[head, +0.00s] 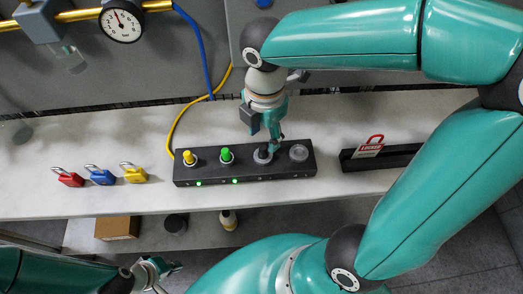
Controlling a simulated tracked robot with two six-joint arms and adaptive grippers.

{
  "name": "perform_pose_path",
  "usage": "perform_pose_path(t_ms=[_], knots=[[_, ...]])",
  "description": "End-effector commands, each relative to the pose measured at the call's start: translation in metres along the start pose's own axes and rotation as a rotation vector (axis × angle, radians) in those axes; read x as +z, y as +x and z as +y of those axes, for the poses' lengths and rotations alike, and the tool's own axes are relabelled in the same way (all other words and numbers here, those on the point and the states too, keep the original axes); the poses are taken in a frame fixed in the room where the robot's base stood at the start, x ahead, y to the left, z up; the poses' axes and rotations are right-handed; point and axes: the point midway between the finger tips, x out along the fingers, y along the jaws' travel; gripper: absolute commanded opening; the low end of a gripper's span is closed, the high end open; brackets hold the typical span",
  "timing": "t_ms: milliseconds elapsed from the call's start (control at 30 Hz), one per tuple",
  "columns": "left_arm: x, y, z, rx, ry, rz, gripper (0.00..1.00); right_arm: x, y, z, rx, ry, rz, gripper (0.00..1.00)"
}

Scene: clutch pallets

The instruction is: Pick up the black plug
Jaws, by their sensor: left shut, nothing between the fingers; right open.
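A black socket block (245,175) lies on the pale bench, with a yellow plug (189,158) and a green plug (226,155) standing in its two left sockets. The third socket (263,156) has a dark centre, partly hidden by my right gripper; I cannot tell whether that is the black plug. The fourth socket (299,153) at the right end shows a grey round top. My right gripper (270,147) points down just above the third socket, open. My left gripper (160,267) is shut and empty at the lower left, below the bench.
Red (68,177), blue (100,176) and yellow (133,173) padlocks lie on the bench at left. A black tray (400,158) with a red tagged lock (371,147) is at right. A dark cylinder (175,223) and a cardboard box (117,228) are below the bench edge.

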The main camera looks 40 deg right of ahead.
Motion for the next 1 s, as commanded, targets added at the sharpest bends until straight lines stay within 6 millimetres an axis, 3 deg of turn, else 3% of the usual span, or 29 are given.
perform_pose_path(t_ms=[167,433,733,767,1000], knots=[[0.0,-0.002,0.001,0.0,0.0,0.0,0.0,-0.001,0.011,-0.001,-0.003,0.002,0.0,0.5],[0.0,-0.004,0.002,0.0,0.0,0.0,0.0,-0.003,0.048,-0.001,-0.004,0.002,-0.001,0.5],[0.0,-0.004,0.002,0.0,0.0,0.0,0.0,-0.003,0.054,0.0,0.0,0.003,0.0,0.5],[0.0,-0.004,0.002,0.0,0.0,0.0,0.0,-0.003,0.054,0.0,0.0,0.003,0.0,0.48],[0.0,-0.004,0.002,0.0,0.0,0.0,0.0,-0.003,0.054,0.0,0.001,0.003,0.0,0.08]])
